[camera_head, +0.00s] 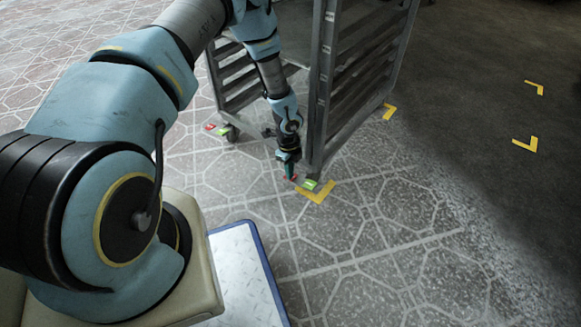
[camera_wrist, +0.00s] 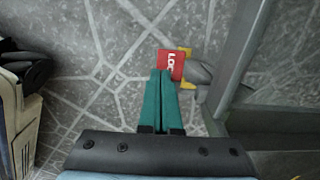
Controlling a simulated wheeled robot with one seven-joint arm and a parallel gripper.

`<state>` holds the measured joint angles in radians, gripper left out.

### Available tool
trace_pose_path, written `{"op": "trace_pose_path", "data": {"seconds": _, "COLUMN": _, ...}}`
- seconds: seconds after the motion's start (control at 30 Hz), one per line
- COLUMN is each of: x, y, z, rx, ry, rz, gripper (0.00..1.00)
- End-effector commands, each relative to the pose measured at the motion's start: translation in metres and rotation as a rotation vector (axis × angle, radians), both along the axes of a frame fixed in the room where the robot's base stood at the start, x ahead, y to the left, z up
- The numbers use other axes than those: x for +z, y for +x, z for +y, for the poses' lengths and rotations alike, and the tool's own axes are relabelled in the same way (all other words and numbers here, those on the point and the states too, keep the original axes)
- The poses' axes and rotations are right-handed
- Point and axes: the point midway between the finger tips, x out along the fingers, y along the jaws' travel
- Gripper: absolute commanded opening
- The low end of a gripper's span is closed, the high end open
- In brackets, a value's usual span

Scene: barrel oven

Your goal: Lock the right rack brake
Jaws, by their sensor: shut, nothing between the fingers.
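The metal rack (camera_head: 318,100) stands on the tiled floor, on casters with coloured brake pedals. Its near right caster has a green pedal (camera_head: 310,184) and a red pedal (camera_head: 291,178). In the wrist view the red pedal (camera_wrist: 171,64) carries white letters, partly hidden, beginning "LO". My gripper (camera_head: 288,166) points down beside the rack's near right post. Its green fingers (camera_wrist: 160,75) are shut and empty, with their tips over or at the edge of the red pedal. I cannot tell whether they touch it.
Another caster with a red pedal (camera_head: 210,127) and a green pedal (camera_head: 223,131) is at the rack's left. Yellow corner marks (camera_head: 316,192) lie on the floor. Open dark floor (camera_head: 480,110) lies to the right. The rack's upright post (camera_wrist: 243,50) is close on the right in the wrist view.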

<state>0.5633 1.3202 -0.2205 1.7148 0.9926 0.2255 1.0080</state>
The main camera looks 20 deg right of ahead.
Motion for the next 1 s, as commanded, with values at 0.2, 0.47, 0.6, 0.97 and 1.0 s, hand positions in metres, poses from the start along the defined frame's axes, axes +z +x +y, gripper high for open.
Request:
{"op": "trace_pose_path", "data": {"seconds": 0.2, "x": -0.003, "y": 0.003, "z": 0.002, "rx": 0.002, "ry": 0.0, "rz": -0.002, "gripper": 0.0}}
{"op": "trace_pose_path", "data": {"seconds": 0.47, "x": -0.007, "y": 0.006, "z": 0.003, "rx": 0.001, "ry": 0.0, "rz": -0.002, "gripper": 0.0}}
{"op": "trace_pose_path", "data": {"seconds": 0.6, "x": -0.008, "y": 0.007, "z": 0.004, "rx": 0.001, "ry": 0.001, "rz": -0.003, "gripper": 0.0}}
{"op": "trace_pose_path", "data": {"seconds": 0.97, "x": -0.01, "y": 0.007, "z": 0.005, "rx": 0.002, "ry": 0.003, "rz": -0.003, "gripper": 0.0}}
{"op": "trace_pose_path", "data": {"seconds": 1.0, "x": -0.01, "y": 0.007, "z": 0.005, "rx": 0.002, "ry": 0.003, "rz": -0.003, "gripper": 0.0}}
